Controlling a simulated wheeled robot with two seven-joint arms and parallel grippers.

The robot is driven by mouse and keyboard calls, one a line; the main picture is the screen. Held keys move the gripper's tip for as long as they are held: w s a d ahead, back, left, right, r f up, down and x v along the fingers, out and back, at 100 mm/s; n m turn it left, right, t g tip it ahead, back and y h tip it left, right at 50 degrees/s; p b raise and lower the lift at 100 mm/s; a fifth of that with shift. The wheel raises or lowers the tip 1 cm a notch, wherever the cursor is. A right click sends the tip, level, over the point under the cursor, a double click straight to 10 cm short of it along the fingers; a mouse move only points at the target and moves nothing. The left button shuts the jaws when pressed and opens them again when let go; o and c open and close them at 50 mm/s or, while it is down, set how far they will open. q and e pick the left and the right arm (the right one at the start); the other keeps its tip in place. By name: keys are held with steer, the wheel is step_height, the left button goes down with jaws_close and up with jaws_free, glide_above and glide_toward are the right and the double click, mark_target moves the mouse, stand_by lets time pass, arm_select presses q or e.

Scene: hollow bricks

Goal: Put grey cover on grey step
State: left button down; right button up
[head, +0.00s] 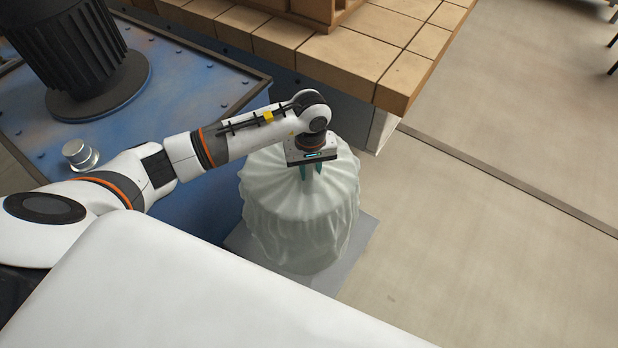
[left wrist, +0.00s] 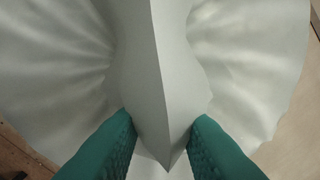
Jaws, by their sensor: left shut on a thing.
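The grey cover (head: 300,215) is a pale grey-green cloth, gathered at the top and hanging in folds like a rounded bell. It is above the flat grey step (head: 358,248), whose corners show around the cloth's lower edge. I cannot tell whether the hem touches the step. My left gripper (head: 308,172) points down at the top of the cover, its teal fingers shut on the cloth. In the left wrist view a raised fold of the cover (left wrist: 160,75) stands between the two teal fingers (left wrist: 162,150). My right gripper is not in view.
A tiled bench top (head: 340,50) is just behind the cover. A blue table (head: 180,85) with a black ribbed column (head: 75,50) and a small metal knob (head: 80,154) is at the left. The floor (head: 480,220) at the right is clear.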

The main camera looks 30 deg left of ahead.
mark_target(310, 179)
arm_select(q)
steer(key=shift+f, duration=2.15)
steer(key=c, duration=1.2)
jaws_free()
steer(key=shift+o, duration=0.2)
steer(key=shift+r, duration=0.1)
step_height(310, 179, up, 12)
steer(key=shift+w+r, duration=0.1)
steer(key=shift+w, duration=0.05)
